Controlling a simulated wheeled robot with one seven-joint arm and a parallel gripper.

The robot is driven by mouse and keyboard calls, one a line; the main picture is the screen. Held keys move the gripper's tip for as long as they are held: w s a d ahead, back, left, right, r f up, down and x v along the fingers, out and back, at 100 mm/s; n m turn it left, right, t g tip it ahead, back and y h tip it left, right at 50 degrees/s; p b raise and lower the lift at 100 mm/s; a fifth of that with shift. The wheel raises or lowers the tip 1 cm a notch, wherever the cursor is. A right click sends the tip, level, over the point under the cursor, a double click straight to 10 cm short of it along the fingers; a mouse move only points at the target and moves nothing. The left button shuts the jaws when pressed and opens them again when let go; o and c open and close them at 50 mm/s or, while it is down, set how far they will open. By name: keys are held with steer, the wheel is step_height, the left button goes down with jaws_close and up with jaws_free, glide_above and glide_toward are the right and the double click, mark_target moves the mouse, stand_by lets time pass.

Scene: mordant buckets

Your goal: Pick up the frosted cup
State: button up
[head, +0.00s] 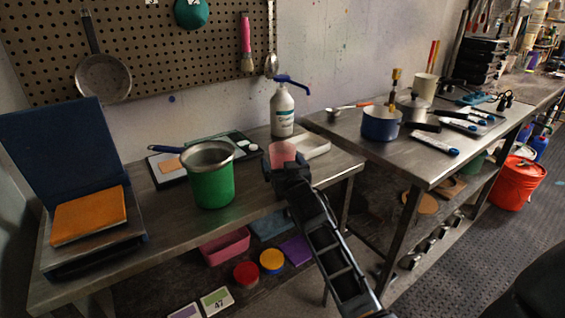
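A pinkish, translucent frosted cup (282,152) is upright near the right end of the left metal table, just in front of the white pump bottle. My gripper (285,168) reaches up to it from the front, and its dark fingers overlap the cup's lower part. The cup's base is hidden behind the gripper. I cannot tell whether the fingers are apart around the cup or closed on it, nor whether the cup touches the table.
A green pot (212,185) stands left of the cup. A white pump bottle (282,112) is close behind, and a white tray (312,147) is close on the right. A blue pot (381,125) stands on the right table. Bare metal lies between the green pot and my gripper.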

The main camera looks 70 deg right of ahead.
steer(key=c, duration=1.1)
steer(key=shift+c, duration=0.4)
steer(key=shift+a+r, duration=0.1)
